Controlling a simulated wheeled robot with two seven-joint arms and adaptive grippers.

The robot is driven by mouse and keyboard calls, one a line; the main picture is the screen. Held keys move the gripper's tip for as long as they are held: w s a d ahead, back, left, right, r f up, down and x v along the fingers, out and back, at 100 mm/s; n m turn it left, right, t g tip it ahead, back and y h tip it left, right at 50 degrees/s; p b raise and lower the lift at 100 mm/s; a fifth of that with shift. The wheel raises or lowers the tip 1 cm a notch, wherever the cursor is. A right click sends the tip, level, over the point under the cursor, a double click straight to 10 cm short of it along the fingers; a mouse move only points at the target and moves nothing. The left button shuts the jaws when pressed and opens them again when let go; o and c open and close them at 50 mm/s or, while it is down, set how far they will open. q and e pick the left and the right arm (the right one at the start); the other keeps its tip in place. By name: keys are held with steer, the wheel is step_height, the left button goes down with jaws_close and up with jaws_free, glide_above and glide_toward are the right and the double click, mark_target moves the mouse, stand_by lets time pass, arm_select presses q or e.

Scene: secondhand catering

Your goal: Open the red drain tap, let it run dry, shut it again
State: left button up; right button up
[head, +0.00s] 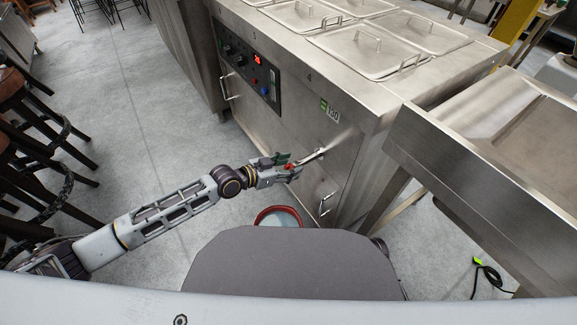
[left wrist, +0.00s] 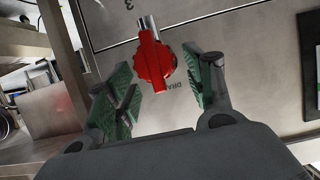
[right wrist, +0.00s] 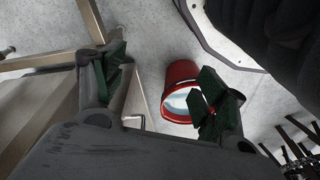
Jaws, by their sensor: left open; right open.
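The red drain tap (left wrist: 153,62) sits on a short steel stub on the cabinet front, above partly hidden "DRA" lettering. In the head view the tap (head: 289,166) shows as a small red spot at my left gripper's tip. My left gripper (left wrist: 163,84) is open, its green-padded fingers on either side of the tap with visible gaps. A red bucket (head: 278,211) stands on the floor below, partly hidden by my body. The right wrist view shows the bucket (right wrist: 168,112) with a pale blue-white inside. My right gripper (right wrist: 158,85) is open and empty above it.
The steel unit has lidded pans (head: 365,50) on top, a control panel (head: 248,68) with a red display, and a lower door handle (head: 326,204). A steel table (head: 450,165) stands right. Stools (head: 30,110) line the left; the floor between is clear.

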steer(key=shift+s, duration=0.1)
arm_select(q)
steer(key=c, duration=1)
arm_select(e)
steer(key=shift+w+r, duration=0.1)
steer(key=shift+w, duration=0.5)
steer(key=shift+a, duration=0.1)
arm_select(q)
steer(key=shift+b, duration=0.45)
steer(key=shift+w, duration=0.1)
steer(key=shift+w+a+f+n+g+h+b, duration=0.15)
steer(key=shift+n+g+h+b, duration=0.4)
steer(key=shift+b, duration=0.95)
steer(key=shift+n+b, duration=0.45)
steer(key=shift+b, duration=0.25)
arm_select(e)
step_height(320, 180, up, 7)
steer(key=a+t, duration=0.1)
steer(key=shift+w+a+t+y, duration=0.2)
steer(key=shift+w+t+y, duration=0.1)
steer(key=shift+w+y, duration=0.1)
